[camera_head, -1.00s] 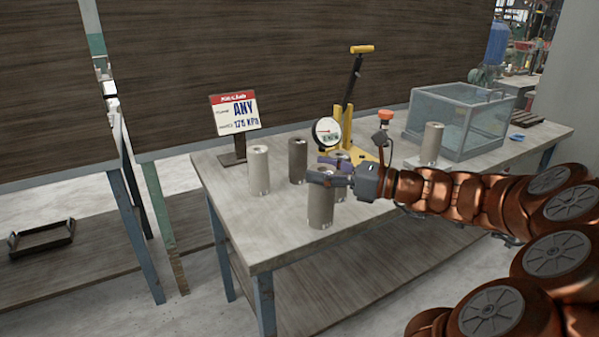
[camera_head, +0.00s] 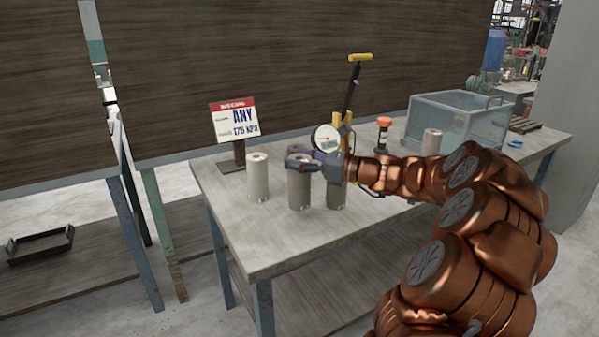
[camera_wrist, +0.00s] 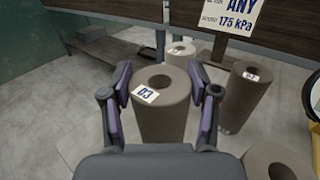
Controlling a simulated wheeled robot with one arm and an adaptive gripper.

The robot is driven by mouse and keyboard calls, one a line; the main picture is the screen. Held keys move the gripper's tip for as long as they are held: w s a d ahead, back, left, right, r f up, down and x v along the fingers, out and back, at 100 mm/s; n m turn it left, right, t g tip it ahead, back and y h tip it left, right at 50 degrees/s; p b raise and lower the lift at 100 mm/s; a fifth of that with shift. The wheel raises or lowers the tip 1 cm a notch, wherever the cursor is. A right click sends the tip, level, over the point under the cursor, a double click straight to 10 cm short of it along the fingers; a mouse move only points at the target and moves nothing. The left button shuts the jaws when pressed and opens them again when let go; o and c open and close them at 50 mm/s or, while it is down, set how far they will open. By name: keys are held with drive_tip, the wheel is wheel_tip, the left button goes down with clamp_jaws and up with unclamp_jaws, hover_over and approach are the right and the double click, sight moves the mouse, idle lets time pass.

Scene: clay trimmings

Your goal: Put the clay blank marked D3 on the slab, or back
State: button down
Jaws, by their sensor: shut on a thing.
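The clay blank marked D3 (camera_wrist: 160,110) is a grey-brown upright cylinder with a hole in its top, between my finger pads in the wrist view. My gripper (camera_head: 306,162) is shut on it, and D3 also shows in the head view (camera_head: 299,189) over the table's left part. I cannot tell whether its base touches the tabletop. A paler blank (camera_head: 257,178) stands to its left, and another blank (camera_head: 336,193) to its right. I cannot make out the slab.
A sign (camera_head: 234,122) reading ANY, 175 kPa stands at the table's back left. Behind my gripper are a gauge (camera_head: 326,138) and a yellow-handled pump (camera_head: 354,85). A clear tank (camera_head: 470,118) and another blank (camera_head: 431,142) are at the right. The table's front left is bare.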

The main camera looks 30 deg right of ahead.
sight(310, 174)
drive_tip(key=shift+f, duration=1.85)
drive_tip(key=shift+c, duration=1.4)
unclamp_jaws()
